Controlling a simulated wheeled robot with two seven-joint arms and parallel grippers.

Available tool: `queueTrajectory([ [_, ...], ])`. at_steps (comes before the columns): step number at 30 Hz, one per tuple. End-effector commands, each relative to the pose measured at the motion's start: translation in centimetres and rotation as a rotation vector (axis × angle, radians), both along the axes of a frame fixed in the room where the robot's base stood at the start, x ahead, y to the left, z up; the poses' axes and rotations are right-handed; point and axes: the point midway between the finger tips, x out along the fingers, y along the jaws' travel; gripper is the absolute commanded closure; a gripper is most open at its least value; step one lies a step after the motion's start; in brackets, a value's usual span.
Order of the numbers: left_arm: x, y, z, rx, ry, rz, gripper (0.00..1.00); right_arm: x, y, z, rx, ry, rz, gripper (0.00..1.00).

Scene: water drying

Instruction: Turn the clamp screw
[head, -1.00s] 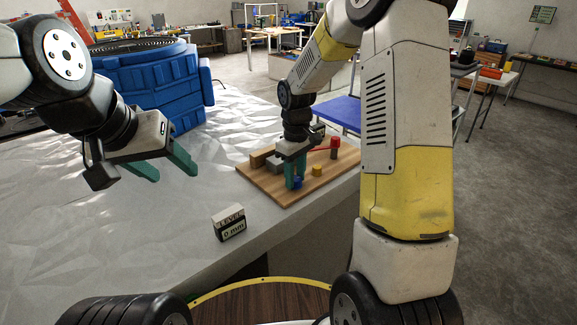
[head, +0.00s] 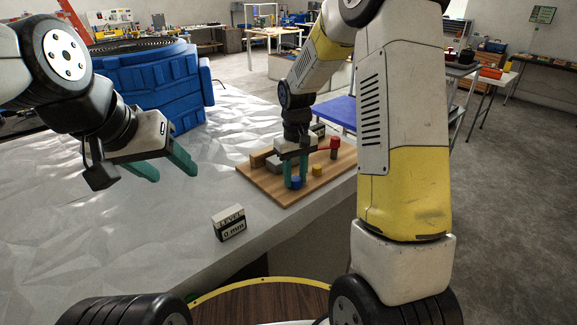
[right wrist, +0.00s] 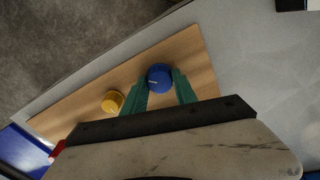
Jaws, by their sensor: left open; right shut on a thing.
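A wooden board (head: 262,188) lies on the pale work surface, carrying a blue knob (head: 297,183), a yellow knob (head: 317,170) and a red lever (head: 334,148). My right gripper (head: 295,181) points down at the board's near part. In the right wrist view its green fingers are on both sides of the blue knob (right wrist: 159,78), shut on it. A pale line marks the knob's top. The yellow knob (right wrist: 112,102) stands apart, beside the fingers. Which part is the clamp screw I cannot tell for sure. My left gripper (head: 172,172) is open and empty above the surface.
A small box (head: 229,223) reading "LEVEL 0 mm" stands near the surface's front edge. A big blue ribbed container (head: 150,88) stands at the back left. Grey and wooden blocks (head: 262,158) sit on the board behind the blue knob. The surface's middle is bare.

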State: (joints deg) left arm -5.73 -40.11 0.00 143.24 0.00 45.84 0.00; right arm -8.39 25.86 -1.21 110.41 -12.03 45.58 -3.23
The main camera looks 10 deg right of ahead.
Motion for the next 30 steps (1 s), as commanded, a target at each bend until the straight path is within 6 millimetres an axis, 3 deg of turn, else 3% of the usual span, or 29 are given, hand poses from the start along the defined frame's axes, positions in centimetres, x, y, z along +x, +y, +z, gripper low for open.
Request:
queueTrajectory([
  [4, 0.0, 0.0, 0.0, 0.000, 0.000, 0.000, 0.45, 0.1, 0.0, 0.1, 0.000, -0.002, 0.000, 1.00],
  [5, 0.0, 0.0, 0.0, 0.000, 0.000, 0.000, 0.45, 0.1, 0.0, 0.1, 0.000, -0.002, 0.001, 0.62],
  [8, 0.0, 0.0, 0.0, 0.000, 0.000, 0.000, 0.45, 0.1, 0.0, 0.1, 0.000, -0.002, 0.001, 0.45],
  [20, 0.0, 0.0, 0.0, 0.000, 0.000, 0.000, 0.45, 0.1, 0.0, 0.7, 0.000, -0.004, 0.002, 0.45],
  [30, 0.0, 0.0, 0.0, 0.000, 0.000, 0.000, 0.45, 0.1, 0.0, 6.3, 0.001, -0.005, 0.002, 0.45],
])
